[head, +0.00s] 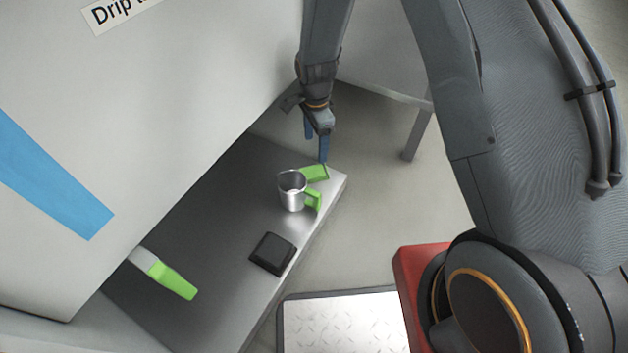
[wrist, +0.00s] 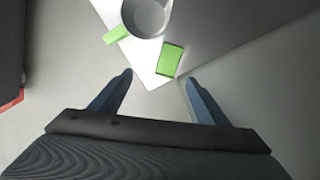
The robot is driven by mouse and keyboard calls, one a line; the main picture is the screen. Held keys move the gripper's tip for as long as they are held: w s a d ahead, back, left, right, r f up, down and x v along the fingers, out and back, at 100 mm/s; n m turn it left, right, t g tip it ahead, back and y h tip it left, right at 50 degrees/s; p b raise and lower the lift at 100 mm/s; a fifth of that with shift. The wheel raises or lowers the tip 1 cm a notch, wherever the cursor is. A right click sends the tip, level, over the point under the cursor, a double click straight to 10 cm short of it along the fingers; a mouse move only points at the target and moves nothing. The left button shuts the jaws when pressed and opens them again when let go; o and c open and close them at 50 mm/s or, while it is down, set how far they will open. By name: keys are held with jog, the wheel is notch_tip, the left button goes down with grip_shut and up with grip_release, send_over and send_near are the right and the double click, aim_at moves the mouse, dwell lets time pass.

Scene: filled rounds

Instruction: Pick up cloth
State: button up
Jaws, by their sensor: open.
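The cloth (head: 315,173) is a small bright green folded piece near the far corner of the grey metal shelf (head: 225,200), just behind a metal jug. It also shows in the wrist view (wrist: 170,60), lying flat near the shelf's corner. My gripper (head: 317,150) points down just above and beside the cloth in the head view. In the wrist view my gripper (wrist: 158,82) is open, its two blue fingers apart with nothing between them. The cloth lies ahead of the fingertips, roughly in line with the gap.
The metal jug (head: 291,192) with a green handle stands close to the cloth. A black square pad (head: 273,253) and a green-ended handle (head: 172,280) are nearer on the shelf. A white machine body (head: 150,110) rises along the left. Floor lies beyond the shelf edge.

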jog(key=m+b, duration=0.1)
jog(key=b, duration=0.2)
send_over(310, 173)
notch_tip(310, 173, down, 8)
jog(key=shift+a+f, duration=0.1)
jog(key=shift+a, duration=0.05)
jog(key=shift+m, duration=0.3)
jog(key=shift+w+f+b, duration=0.1)
jog(key=shift+f+b, duration=2.45)
jog(key=shift+f, duration=1.4)
jog(key=shift+r, duration=0.1)
jog(key=c, duration=1.2)
jog(key=shift+r, duration=0.15)
jog(key=shift+c, duration=0.2)
jog(key=shift+r+p, duration=0.85)
jog(key=shift+r, duration=0.05)
jog(key=shift+s+d+r+p, duration=0.1)
jog(key=shift+d+r+p, duration=0.05)
jog(key=shift+r+p, duration=0.3)
jog(key=shift+s+d+r+p, duration=0.1)
jog(key=shift+d+r+p, duration=0.05)
jog(key=shift+r+p, duration=0.3)
jog(key=s+d+p, duration=0.6)
jog(key=s+d, duration=0.3)
jog(key=d, duration=0.5)
jog(key=shift+s+d+f, duration=0.2)
jog(key=shift+s+d, duration=0.1)
